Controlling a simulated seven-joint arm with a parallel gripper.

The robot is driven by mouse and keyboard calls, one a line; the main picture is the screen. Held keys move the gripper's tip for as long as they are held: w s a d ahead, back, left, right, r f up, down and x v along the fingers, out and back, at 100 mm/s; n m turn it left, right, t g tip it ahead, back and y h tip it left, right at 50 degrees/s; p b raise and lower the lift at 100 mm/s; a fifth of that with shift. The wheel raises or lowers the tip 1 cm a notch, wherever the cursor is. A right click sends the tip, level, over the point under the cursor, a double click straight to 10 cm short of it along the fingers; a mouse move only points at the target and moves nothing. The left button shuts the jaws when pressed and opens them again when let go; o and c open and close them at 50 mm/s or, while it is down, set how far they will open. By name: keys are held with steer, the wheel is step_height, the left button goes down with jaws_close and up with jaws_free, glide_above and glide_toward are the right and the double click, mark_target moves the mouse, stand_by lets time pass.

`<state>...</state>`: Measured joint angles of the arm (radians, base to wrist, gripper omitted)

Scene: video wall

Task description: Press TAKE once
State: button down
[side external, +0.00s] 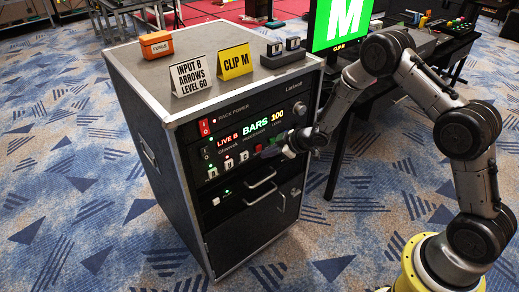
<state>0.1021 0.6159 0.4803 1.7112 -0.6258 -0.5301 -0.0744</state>
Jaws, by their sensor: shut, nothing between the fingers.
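The equipment rack (181,200) has a processor panel (205,156) in its front. Its display (252,128) reads "LIVE B", "BARS" and "100". Below the display is a row of small pale buttons (228,164), with a small red spot (258,148) at their right end. The button labels are too small to read, so I cannot tell which one is TAKE. My gripper (270,151) is shut and empty, close in front of the panel's right part. It hides some of the panel there. I cannot tell whether its tips touch the panel.
On the rack top stand an orange "FUSES" box (156,45), a white card (195,74) reading "INPUT B ARROWS LEVEL 60", a yellow "CLIP M" card (234,62) and a dark two-knob unit (283,52). Drawer handles (260,190) protrude below. A green monitor (340,22) shows "M".

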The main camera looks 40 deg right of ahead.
steer(key=shift+w, duration=0.15)
steer(key=shift+w, duration=0.3)
steer(key=shift+w, duration=0.45)
stand_by(1.2)
steer(key=shift+s, duration=0.85)
steer(key=s, duration=0.5)
stand_by(0.3)
stand_by(0.4)
